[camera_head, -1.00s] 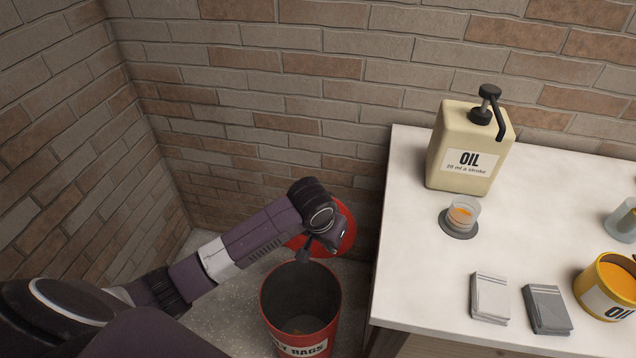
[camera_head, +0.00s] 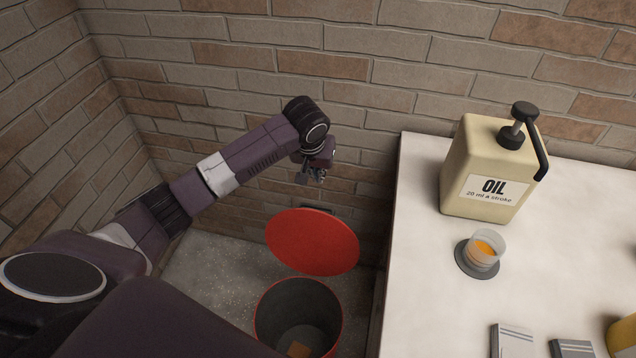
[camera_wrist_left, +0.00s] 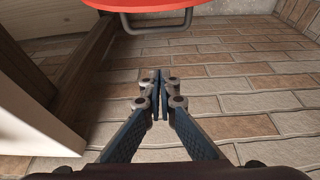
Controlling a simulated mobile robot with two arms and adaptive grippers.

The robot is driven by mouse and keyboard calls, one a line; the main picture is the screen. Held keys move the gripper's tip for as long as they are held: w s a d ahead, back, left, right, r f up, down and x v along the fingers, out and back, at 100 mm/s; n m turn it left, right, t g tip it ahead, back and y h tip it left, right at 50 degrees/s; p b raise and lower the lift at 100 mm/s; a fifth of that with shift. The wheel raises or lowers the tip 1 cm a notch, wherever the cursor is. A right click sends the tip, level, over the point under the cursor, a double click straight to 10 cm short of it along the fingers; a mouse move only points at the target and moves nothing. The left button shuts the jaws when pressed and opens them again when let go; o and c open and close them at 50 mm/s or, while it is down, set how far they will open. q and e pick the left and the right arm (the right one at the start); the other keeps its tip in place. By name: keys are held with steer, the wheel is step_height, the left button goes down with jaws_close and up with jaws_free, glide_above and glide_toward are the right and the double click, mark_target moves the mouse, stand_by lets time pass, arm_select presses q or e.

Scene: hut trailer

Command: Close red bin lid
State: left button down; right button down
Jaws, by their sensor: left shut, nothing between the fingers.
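The red bin (camera_head: 298,318) stands on the floor at the bottom middle of the head view, its dark mouth showing with something orange-brown inside. Its round red lid (camera_head: 312,242) is swung up behind the bin, so the bin is open. My left gripper (camera_head: 312,178) is above and behind the lid, near the brick wall, apart from the lid. In the left wrist view its fingers (camera_wrist_left: 160,85) are together and empty. That view also shows the edge of the red lid (camera_wrist_left: 150,12) with a dark bar handle (camera_wrist_left: 158,25) at the top. My right gripper is not in view.
A white table (camera_head: 425,275) is right of the bin. On it stand a beige oil dispenser (camera_head: 488,165) and a small cup of orange liquid (camera_head: 482,250), with grey packs at the front. Brick walls close off the back and left. Bare floor (camera_head: 215,285) lies left of the bin.

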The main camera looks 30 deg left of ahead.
arm_select(q)
step_height(320, 180, down, 9)
steer(key=p, duration=0.2)
steer(key=shift+s, duration=0.25)
stand_by(0.4)
steer(key=shift+f, duration=0.1)
